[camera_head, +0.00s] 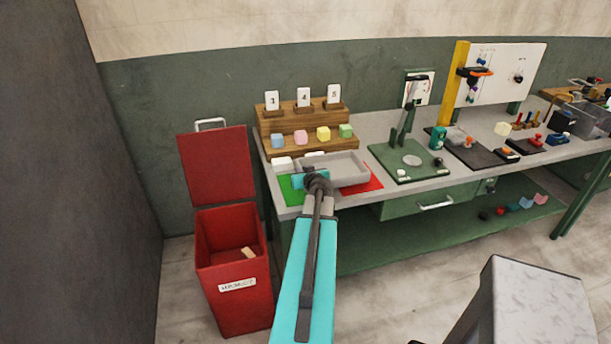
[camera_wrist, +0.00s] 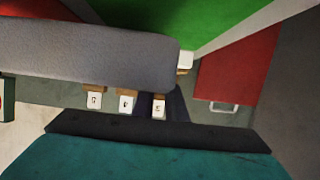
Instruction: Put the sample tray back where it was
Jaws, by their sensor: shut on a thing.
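The sample tray (camera_head: 347,168) is a shallow grey rectangular tray with a raised rim, at the left end of the bench in the head view. My gripper (camera_head: 313,181) is shut on the tray's left front side. The tray covers parts of a green mat (camera_head: 288,191) and a red mat (camera_head: 374,183); I cannot tell whether it touches the bench. In the wrist view a smooth grey part of the tray (camera_wrist: 90,52) fills the left, and the fingertips are not clearly visible.
A wooden stepped rack (camera_head: 308,115) with coloured blocks and number cards stands behind the tray. A green press (camera_head: 408,160) stands to its right. A red bin (camera_head: 232,262) with its lid open is left of the bench. A small white block (camera_head: 281,163) lies near the tray.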

